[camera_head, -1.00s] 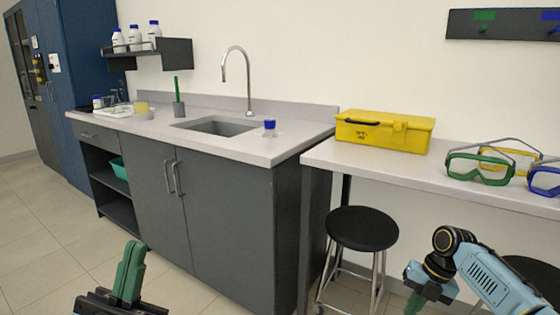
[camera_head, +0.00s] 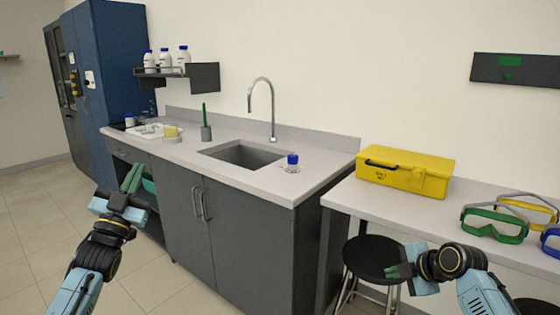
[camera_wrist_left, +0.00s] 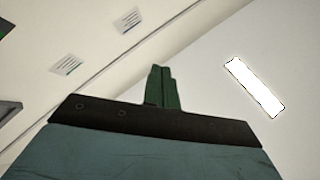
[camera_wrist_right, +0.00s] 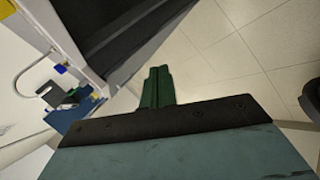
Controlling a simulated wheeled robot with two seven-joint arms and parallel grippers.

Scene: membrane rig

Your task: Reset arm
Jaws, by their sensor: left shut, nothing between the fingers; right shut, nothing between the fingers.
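My left gripper (camera_head: 132,178) is raised in front of the left part of the sink cabinet, its green fingers pointing up. In the left wrist view its fingers (camera_wrist_left: 162,86) are together with nothing between them, against wall and ceiling. My right gripper (camera_head: 392,271) is in front of the black stool, its fingers pointing left. In the right wrist view its fingers (camera_wrist_right: 157,86) are together and empty, with floor and cabinet beyond.
A sink counter (camera_head: 330,165) carries a small blue-capped bottle (camera_head: 292,161). A yellow case (camera_head: 405,171) and green goggles (camera_head: 495,224) sit on the right-hand bench. A black stool (camera_head: 372,255) stands close to my right gripper. Floor at the left is clear.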

